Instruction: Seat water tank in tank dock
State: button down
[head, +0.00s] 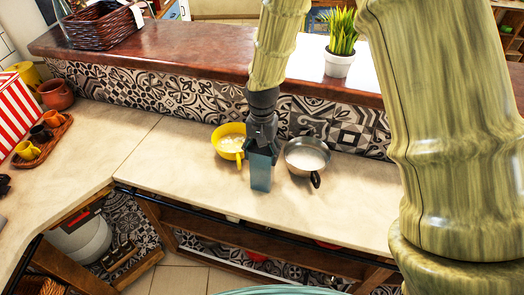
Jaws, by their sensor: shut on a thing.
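My gripper (262,146) points down over the beige counter and is shut on the top of a blue-grey, box-shaped water tank (261,175). The fingertips are small and partly merge with the dark wrist and the tank top. I cannot make out a tank dock in this view.
A tiled backsplash (185,92) rises behind. The counter (165,155) is clear farther left. A potted plant (340,62) stands on the upper ledge.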

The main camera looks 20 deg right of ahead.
jog(key=shift+f, duration=0.15)
jog(key=shift+c, duration=2.2)
grip_release()
jog(key=shift+o, duration=0.7)
jog(key=shift+r, duration=0.2)
